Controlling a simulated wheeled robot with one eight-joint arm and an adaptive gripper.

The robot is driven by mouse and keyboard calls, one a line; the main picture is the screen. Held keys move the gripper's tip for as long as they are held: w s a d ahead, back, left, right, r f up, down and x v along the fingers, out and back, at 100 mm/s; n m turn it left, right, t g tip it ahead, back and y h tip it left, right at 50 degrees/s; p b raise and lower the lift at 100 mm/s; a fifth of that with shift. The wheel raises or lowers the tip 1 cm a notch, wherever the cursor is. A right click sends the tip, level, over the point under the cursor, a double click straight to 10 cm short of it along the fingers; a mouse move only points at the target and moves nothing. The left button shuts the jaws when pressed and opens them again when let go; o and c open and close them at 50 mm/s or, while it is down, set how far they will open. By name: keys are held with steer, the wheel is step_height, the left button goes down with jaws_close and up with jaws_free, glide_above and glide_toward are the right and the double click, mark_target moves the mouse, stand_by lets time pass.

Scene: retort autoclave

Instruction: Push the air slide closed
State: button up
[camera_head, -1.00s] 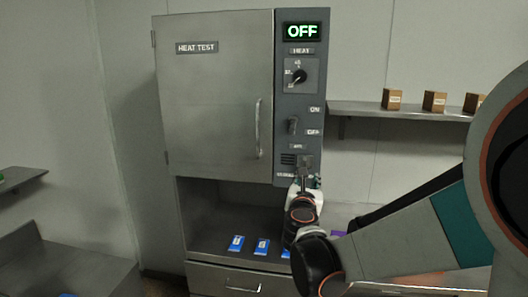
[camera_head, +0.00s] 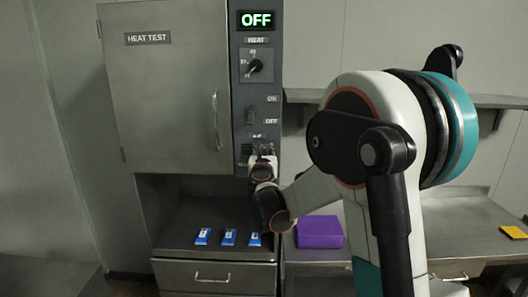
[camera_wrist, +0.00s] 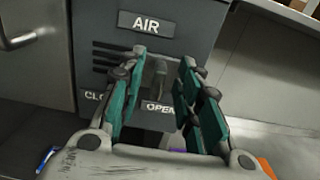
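The air slide's grey handle (camera_wrist: 157,78) shows in the wrist view under the AIR label (camera_wrist: 146,23). It stands at the right, above the OPEN label (camera_wrist: 159,107); the CLOSED label (camera_wrist: 96,97) at the left is partly hidden by a finger. Dark vent slots (camera_wrist: 108,57) show left of the handle. My gripper (camera_wrist: 160,68) is open, with its teal fingers on either side of the handle; I cannot tell whether they touch it. In the head view my gripper (camera_head: 262,158) is at the panel's lower end and hides most of the slide.
The cabinet door (camera_head: 165,85) is shut, with its handle (camera_head: 216,120) left of the panel. The display (camera_head: 256,20) reads OFF. Several blue packets (camera_head: 229,237) lie in the bay below. A purple box (camera_head: 320,232) sits on the right counter, and a shelf (camera_head: 300,96) runs behind my arm.

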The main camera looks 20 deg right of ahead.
mark_target(246, 146)
steer(key=shift+w+d, duration=0.25)
steer(key=shift+w, duration=0.35)
jaws_close()
steer(key=shift+a, duration=0.1)
steer(key=w+a, duration=0.1)
steer(key=a, duration=0.3)
steer(key=w+a+b, duration=0.1)
steer(key=a, duration=0.1)
steer(key=shift+w, duration=0.35)
steer(key=shift+r, duration=0.1)
